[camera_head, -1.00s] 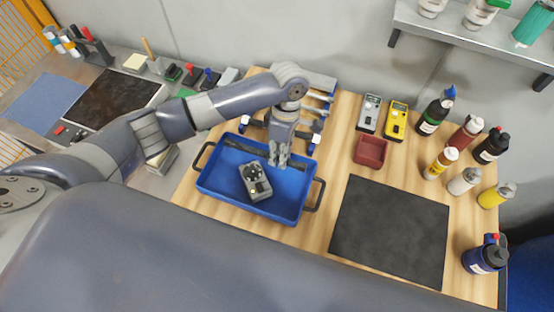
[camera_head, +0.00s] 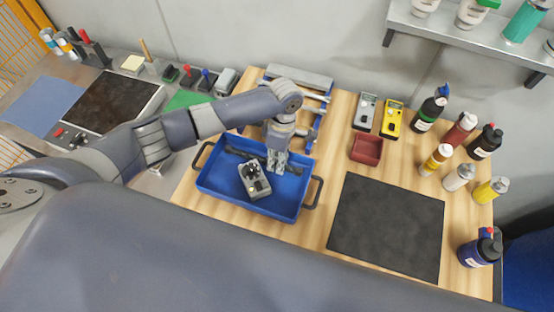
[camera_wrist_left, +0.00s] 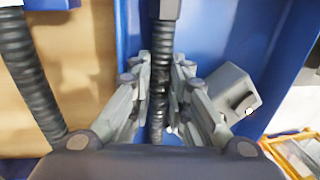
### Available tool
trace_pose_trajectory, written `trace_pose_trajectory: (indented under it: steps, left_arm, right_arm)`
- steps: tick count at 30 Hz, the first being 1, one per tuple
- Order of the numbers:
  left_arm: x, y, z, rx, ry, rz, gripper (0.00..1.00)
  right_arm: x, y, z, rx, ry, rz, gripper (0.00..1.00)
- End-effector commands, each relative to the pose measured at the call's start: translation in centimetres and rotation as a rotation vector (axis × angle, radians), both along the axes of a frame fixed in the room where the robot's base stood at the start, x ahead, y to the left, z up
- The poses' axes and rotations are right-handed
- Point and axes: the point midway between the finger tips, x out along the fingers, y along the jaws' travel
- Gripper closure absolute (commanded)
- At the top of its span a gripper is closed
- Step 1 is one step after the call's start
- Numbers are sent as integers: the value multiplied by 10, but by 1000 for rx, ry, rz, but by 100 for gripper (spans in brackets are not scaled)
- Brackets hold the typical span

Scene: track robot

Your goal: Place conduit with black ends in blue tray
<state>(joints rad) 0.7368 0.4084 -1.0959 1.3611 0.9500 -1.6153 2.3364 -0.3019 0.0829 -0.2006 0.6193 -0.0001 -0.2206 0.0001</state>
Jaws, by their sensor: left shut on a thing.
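The blue tray (camera_head: 290,207) stands on the wooden bench. A dark ribbed conduit (camera_head: 237,152) runs along the tray's back side, inside it. My left gripper (camera_head: 276,167) points down into the tray and is shut on the conduit. In the left wrist view the conduit (camera_wrist_left: 157,95) passes between the fingers (camera_wrist_left: 158,85), over the blue tray surface (camera_wrist_left: 215,30). The gripper hides part of the conduit, and I cannot make out the colour of both ends. My right gripper is not in view.
A grey boxy device (camera_head: 258,187) lies in the tray beside the gripper. Behind stands a rack with rods (camera_head: 312,105). A red bin (camera_head: 366,149), a black mat (camera_head: 388,225) and several bottles (camera_head: 437,158) are to the right.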

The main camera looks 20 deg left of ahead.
Motion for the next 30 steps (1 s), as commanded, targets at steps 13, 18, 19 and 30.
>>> trace_pose_trajectory:
  steps: [13,18,19,30]
  left_arm:
    - [-8,1,-9,5,16,-2,75]
    - [-3,0,17,2,13,-2,75]
    - [-1,-1,24,1,12,-2,75]
    - [15,-2,103,2,8,-2,75]
  right_arm:
    - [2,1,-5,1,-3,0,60]
    - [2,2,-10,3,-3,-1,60]
    - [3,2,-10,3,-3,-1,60]
    - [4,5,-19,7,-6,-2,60]
